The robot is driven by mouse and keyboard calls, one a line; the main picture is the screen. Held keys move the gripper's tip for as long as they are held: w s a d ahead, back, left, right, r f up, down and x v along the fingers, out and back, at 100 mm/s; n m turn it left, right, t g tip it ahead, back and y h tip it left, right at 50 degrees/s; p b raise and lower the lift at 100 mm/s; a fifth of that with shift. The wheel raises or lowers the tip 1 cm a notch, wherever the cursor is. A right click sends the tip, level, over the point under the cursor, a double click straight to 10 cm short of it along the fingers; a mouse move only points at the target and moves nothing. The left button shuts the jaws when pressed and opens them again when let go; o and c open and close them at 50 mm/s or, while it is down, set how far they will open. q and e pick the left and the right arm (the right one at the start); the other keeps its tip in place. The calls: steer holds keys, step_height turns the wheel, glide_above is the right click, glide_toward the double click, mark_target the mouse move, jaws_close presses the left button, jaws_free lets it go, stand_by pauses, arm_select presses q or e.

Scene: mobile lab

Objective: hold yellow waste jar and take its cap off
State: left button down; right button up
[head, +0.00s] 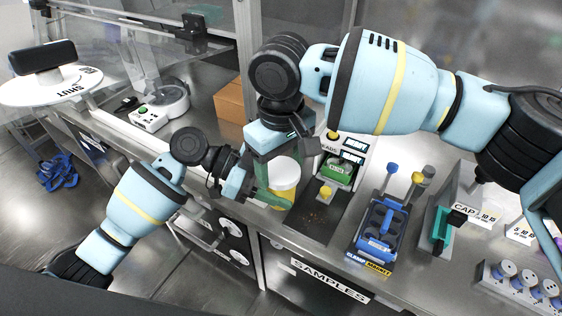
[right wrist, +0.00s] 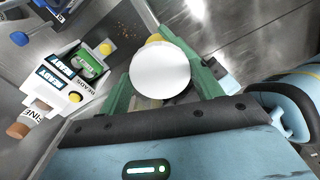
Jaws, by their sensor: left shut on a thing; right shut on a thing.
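The yellow waste jar (head: 281,196) is upright at the front edge of the bench, with a pale round cap (head: 286,168) at its top. My left gripper (head: 272,199) comes in low from the left and is shut on the jar body. My right gripper (head: 277,162) points down from above and is shut on the cap. In the right wrist view the white cap (right wrist: 160,71) lies between the two green fingers, with a bit of yellow behind it. The cap hides most of the jar there, so I cannot tell whether it is seated or slightly raised.
A bead dispenser (head: 350,150) with a green window stands just right of the jar. A blue clamp rack (head: 378,240) and a cap station (head: 441,228) stand farther right. A cardboard box (head: 230,101) and a white instrument (head: 160,105) are behind left.

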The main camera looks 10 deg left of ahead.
steer(key=n, duration=0.5)
steer(key=shift+r, duration=0.15)
stand_by(0.5)
steer(key=shift+r, duration=1)
steer(key=shift+r, duration=2)
